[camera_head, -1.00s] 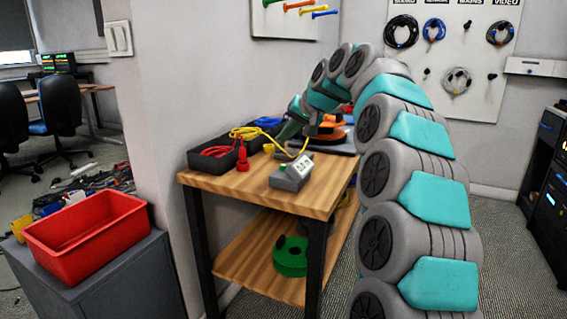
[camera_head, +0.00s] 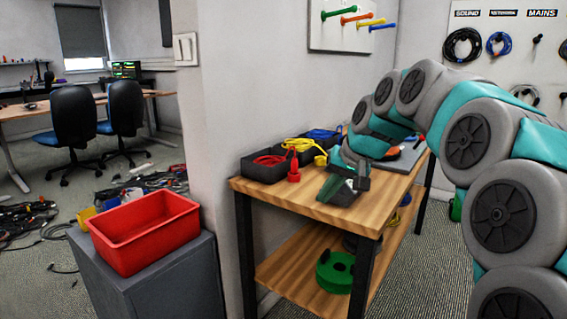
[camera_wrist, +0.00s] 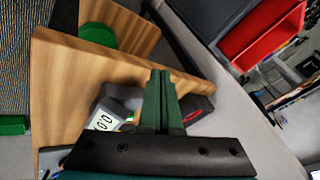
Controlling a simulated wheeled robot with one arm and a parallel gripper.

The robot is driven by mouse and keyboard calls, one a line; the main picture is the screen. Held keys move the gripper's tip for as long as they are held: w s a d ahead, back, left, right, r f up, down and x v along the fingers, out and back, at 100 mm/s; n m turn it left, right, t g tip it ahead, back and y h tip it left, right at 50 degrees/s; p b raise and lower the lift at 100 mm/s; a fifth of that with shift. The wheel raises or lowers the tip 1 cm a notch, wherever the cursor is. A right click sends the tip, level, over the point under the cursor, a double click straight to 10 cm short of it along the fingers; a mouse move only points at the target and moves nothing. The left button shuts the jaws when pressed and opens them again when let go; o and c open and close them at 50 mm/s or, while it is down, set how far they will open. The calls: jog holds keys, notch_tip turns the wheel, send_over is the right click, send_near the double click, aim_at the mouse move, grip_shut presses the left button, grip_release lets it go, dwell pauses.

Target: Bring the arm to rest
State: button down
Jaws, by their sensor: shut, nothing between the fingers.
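My gripper (camera_head: 330,188) is shut and empty. In the head view it hangs above the front of the wooden bench (camera_head: 270,192), in front of a grey device, which it partly hides. My arm reaches in from the right in an arch. In the wrist view my gripper (camera_wrist: 160,85) points over the bench top (camera_wrist: 80,75), its fingers together. The grey device with a display (camera_wrist: 108,118) lies beside the fingers there, partly hidden by the gripper body.
Black bins with red cable (camera_head: 268,163) and yellow cable (camera_head: 300,146) stand along the wall. A red connector (camera_head: 293,170) stands beside them. A green reel (camera_head: 334,270) is on the lower shelf. An empty red tub (camera_head: 140,235) sits on a grey cabinet at left.

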jog(key=s+d+f+g+h, duration=0.1)
jog(key=s+f+g, duration=0.1)
jog(key=s+f, duration=0.5)
jog(key=s+d+f+g+h, duration=0.1)
jog(key=s+f, duration=0.6)
jog(key=s, duration=1.3)
jog(key=s+d+f+n+g+h, duration=0.1)
jog(key=s+d+f+g+h, duration=0.1)
jog(key=s+f, duration=0.5)
jog(key=s+g, duration=0.1)
jog(key=s, duration=0.5)
jog(key=shift+s+d+g, duration=0.35)
jog(key=shift+d+g, duration=0.05)
jog(key=shift+f, duration=0.1)
